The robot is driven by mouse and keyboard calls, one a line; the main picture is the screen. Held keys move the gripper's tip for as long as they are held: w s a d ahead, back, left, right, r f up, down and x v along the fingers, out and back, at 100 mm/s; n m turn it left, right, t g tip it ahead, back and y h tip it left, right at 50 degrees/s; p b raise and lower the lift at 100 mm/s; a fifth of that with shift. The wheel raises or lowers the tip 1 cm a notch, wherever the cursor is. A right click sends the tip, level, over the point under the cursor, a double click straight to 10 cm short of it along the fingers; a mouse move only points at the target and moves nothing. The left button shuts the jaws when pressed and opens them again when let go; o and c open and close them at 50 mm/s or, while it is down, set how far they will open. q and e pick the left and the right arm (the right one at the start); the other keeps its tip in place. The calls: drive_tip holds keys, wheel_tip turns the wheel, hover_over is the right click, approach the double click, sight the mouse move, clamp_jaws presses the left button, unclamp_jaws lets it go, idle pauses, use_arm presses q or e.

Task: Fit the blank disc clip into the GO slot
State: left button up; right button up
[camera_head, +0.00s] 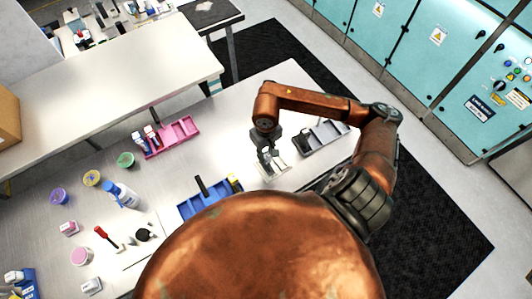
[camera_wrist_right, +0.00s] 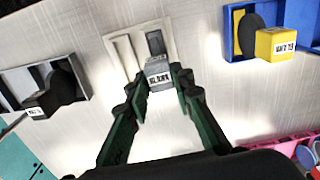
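A small grey block with a white label (camera_wrist_right: 158,76), which appears to be the blank disc clip, sits between the fingertips of my right gripper (camera_wrist_right: 159,84). The fingers are closed against its sides. The label is too small to read surely. Just beyond is a pale plate with two slots (camera_wrist_right: 112,46); the left slot is light and the right slot dark. The block overlaps the near end of the right slot; I cannot tell if it touches the plate. In the head view my right gripper (camera_head: 269,157) is over this plate (camera_head: 278,172). My left gripper is out of view.
A grey tray (camera_head: 322,138) lies right of the plate, and a blue tray (camera_head: 195,207) with a yellow labelled block (camera_wrist_right: 276,42) lies left. A pink tray (camera_head: 180,135), a white bottle (camera_head: 124,197) and several small pots stand farther left.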

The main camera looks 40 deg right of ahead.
drive_tip(key=o, duration=0.4)
drive_tip(key=shift+r, duration=0.2)
drive_tip(key=shift+w+r, duration=0.1)
drive_tip(key=shift+r, duration=0.2)
wheel_tip(320, 180, up, 11)
drive_tip(key=shift+r+b, duration=0.2)
drive_tip(key=shift+b, duration=0.95)
